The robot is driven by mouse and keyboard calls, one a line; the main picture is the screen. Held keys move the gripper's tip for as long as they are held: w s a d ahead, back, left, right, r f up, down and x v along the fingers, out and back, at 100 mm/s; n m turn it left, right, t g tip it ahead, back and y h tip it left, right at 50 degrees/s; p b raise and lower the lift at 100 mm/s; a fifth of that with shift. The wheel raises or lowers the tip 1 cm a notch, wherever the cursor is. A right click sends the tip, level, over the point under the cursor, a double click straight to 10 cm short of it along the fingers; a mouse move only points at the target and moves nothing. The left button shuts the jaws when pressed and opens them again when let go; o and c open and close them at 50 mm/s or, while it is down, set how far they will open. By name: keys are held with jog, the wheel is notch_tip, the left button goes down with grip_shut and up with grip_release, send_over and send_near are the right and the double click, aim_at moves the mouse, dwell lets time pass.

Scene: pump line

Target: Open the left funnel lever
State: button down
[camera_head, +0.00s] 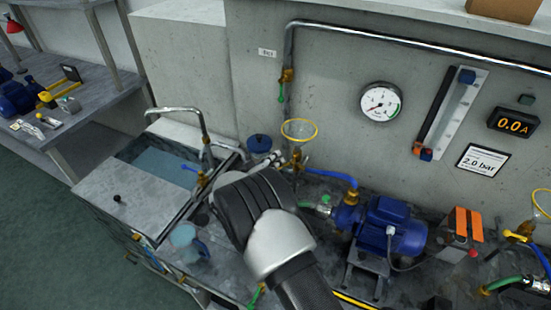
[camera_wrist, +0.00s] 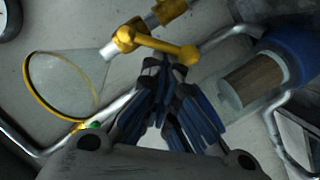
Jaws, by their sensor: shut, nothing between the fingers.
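The left funnel (camera_head: 300,130) is clear with a yellow rim and stands on a valve above the bench, in front of the concrete wall. In the wrist view the funnel (camera_wrist: 72,82) lies at the left. Its yellow lever (camera_wrist: 158,45) is a short bar with a rounded end, across the pipe just beyond the fingertips. My gripper (camera_wrist: 166,68) is shut and empty, its tips very close to the lever; I cannot tell whether they touch. In the head view my gripper (camera_head: 282,162) is beside the valve below the funnel, and my wrist hides part of the bench.
A blue pump (camera_head: 388,228) stands to the right of the funnel, joined by a blue hose (camera_head: 330,174). A sink with a bent tap (camera_head: 180,110) lies to the left. A pressure gauge (camera_head: 381,101) is on the wall. A clear jug (camera_head: 186,243) stands in front.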

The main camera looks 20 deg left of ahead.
aim_at(280, 168)
jog(key=f+n+b, duration=0.1)
jog(key=n, duration=0.1)
jog(key=d+f+n+h+b, duration=0.1)
jog(key=n, duration=0.1)
jog(key=f+n+t+b, duration=0.1)
jog(key=n, duration=0.2)
jog(key=shift+d+f+h, duration=0.2)
jog(key=shift+f+h, duration=0.1)
jog(key=shift+f, duration=0.1)
jog(key=shift+s+d+f, duration=0.1)
jog(key=shift+d+f, duration=0.15)
dwell(0.4)
